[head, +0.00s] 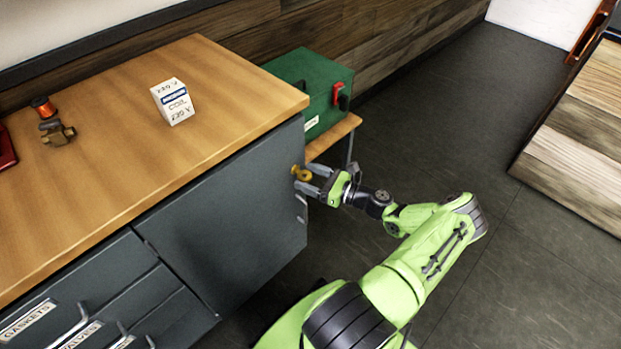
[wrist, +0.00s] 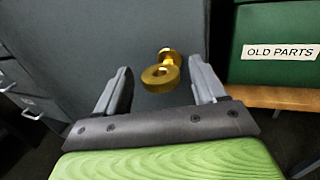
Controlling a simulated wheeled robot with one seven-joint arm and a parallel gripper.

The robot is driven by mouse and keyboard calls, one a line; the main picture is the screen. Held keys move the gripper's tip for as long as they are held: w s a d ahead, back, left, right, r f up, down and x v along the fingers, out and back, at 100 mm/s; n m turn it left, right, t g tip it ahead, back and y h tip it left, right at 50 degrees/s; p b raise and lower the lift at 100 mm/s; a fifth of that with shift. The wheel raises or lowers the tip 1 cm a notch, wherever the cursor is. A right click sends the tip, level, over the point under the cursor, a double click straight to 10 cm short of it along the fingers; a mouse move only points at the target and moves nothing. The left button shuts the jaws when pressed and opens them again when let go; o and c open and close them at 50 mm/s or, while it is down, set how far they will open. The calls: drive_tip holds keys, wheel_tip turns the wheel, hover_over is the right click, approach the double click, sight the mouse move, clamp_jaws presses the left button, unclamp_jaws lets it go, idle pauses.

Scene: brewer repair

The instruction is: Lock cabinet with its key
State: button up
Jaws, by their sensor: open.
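The cabinet (head: 225,235) is dark grey with a wooden top, and its door looks closed. A brass key (head: 301,173) sits at the lock near the door's upper right corner. In the wrist view the key (wrist: 160,75) shows its round ringed bow facing me, with its shaft toward the cabinet door (wrist: 110,40). My gripper (head: 306,181) is at the door front, just by the key. In the wrist view my gripper (wrist: 162,92) is open, with one finger on each side of the key and gaps between.
A green box (head: 310,88) labelled old parts stands on a low wooden bench (head: 333,137) right of the cabinet. A coil carton (head: 173,101) and a brass valve (head: 53,125) stand on the cabinet top. Labelled drawers (head: 95,300) are at left.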

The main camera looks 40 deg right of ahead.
drive_tip(key=c, duration=1.1)
drive_tip(key=shift+o, duration=0.2)
drive_tip(key=shift+r+n, duration=0.1)
drive_tip(key=shift+n, duration=0.2)
drive_tip(key=shift+a+r+n+g+h+p, duration=0.1)
drive_tip(key=shift+n+g+h+p, duration=0.3)
drive_tip(key=shift+n+p, duration=0.8)
drive_tip(key=n+g+h+p, duration=0.1)
drive_tip(key=n+p, duration=0.2)
drive_tip(key=n, duration=0.1)
drive_tip(key=shift+a, duration=0.2)
drive_tip(key=n+h+p, duration=0.1)
drive_tip(key=n+h, duration=0.1)
drive_tip(key=n, duration=0.2)
drive_tip(key=shift+s+a+g, duration=0.1)
drive_tip(key=shift+a+g, duration=0.05)
drive_tip(key=shift+g, duration=0.25)
drive_tip(key=shift+a+f+n+h+p, duration=0.15)
drive_tip(key=shift+n+h, duration=0.3)
drive_tip(key=shift+n, duration=0.35)
drive_tip(key=shift+d+f+n+h+p, duration=0.15)
drive_tip(key=shift+n+h, duration=0.3)
drive_tip(key=shift+n, duration=0.35)
drive_tip(key=shift+a+r, duration=0.1)
